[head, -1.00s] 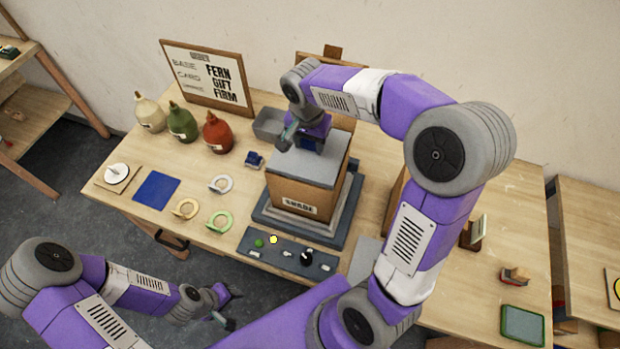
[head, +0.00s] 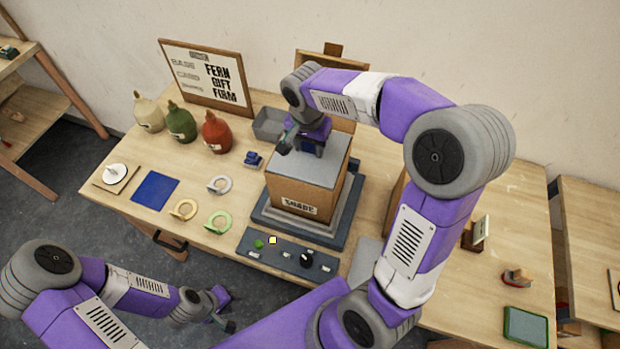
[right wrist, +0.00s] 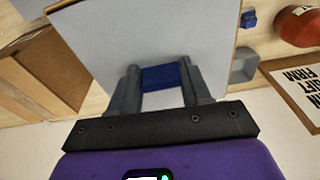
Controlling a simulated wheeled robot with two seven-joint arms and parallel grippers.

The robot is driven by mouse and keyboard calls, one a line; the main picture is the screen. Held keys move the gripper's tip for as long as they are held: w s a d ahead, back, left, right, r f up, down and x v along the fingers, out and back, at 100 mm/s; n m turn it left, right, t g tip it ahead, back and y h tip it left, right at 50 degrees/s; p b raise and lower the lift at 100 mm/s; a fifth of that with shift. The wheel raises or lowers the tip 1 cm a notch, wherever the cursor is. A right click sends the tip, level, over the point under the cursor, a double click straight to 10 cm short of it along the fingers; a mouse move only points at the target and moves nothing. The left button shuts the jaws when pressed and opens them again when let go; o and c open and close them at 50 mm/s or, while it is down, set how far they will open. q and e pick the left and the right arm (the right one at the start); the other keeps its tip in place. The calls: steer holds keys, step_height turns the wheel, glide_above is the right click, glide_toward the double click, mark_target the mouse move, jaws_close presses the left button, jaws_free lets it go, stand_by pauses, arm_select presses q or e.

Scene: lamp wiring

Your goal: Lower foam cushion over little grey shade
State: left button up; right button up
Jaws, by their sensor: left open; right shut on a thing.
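A brown cardboard box (head: 297,190) labelled SHADE stands upright on a blue-grey stepped base. A flat grey cushion (head: 325,165) covers its top and also fills the upper part of the right wrist view (right wrist: 150,40). My right gripper (head: 291,146) is over the cushion, shut on a blue grip tab (right wrist: 165,77) between its fingers. The cushion lies level with the box rim; I cannot tell whether it is pressed down. The little grey shade is hidden from sight. My left gripper (head: 228,309) is open and empty, low in front of the table.
A control panel (head: 287,257) with a green and a yellow button and a black knob is in front of the base. Coloured rings (head: 219,222), a blue mat (head: 155,190) and several bottles (head: 181,122) stand to the left. A grey tray (head: 268,125) is behind.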

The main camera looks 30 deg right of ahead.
mark_target(309, 153)
steer(key=shift+f, duration=0.15)
steer(key=shift+f+b, duration=0.65)
stand_by(0.6)
steer(key=shift+f+b, duration=0.65)
steer(key=shift+f, duration=0.1)
steer(key=shift+f+b, duration=0.6)
steer(key=shift+f, duration=0.05)
steer(key=shift+f, duration=0.2)
stand_by(0.4)
